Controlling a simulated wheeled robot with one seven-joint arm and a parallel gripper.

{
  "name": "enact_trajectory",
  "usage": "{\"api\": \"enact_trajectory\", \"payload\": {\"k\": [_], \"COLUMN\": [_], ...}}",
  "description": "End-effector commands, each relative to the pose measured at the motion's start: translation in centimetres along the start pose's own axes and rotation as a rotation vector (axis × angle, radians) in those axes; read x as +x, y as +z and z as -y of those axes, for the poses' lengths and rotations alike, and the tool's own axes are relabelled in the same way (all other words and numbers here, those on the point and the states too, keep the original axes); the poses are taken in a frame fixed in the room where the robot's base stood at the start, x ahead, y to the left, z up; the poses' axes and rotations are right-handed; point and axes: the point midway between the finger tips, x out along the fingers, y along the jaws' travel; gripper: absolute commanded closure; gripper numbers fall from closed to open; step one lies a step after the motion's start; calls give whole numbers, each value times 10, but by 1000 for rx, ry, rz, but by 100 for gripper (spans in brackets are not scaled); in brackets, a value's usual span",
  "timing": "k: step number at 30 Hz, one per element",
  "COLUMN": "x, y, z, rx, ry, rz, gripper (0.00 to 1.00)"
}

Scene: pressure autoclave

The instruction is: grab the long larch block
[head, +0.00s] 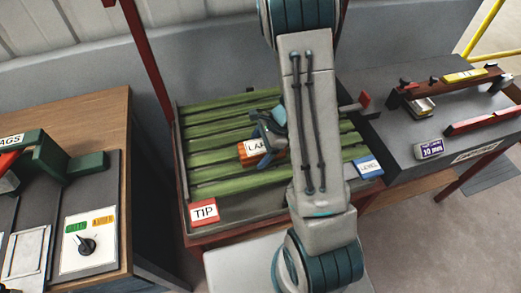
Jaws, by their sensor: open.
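The larch block (252,155) is orange-brown with a white label, of which only the letters "LAR" show. It lies on the green slats near the middle of the red-framed rack. My arm hides its right part, so its full length is not visible. My gripper (268,128) is open, just above and behind the block's visible end in the head view. My arm partly covers the gripper, and I cannot tell whether a finger touches the block.
The slatted rack (212,188) carries a red-and-white "TIP" sign (205,212) and a blue-edged sign (368,167) at its front. A red post (147,55) rises at its left. A wooden bench (120,110) stands left, a dark bench (400,150) with tools right.

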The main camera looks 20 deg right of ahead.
Motion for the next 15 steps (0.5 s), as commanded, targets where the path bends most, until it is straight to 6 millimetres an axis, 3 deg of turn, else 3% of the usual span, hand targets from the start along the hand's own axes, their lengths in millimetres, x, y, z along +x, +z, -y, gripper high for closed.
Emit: {"api": "enact_trajectory", "payload": {"k": [15], "x": [4], "y": [-3], "z": [0], "rx": [0], "ry": [0], "rz": [0], "gripper": [20]}}
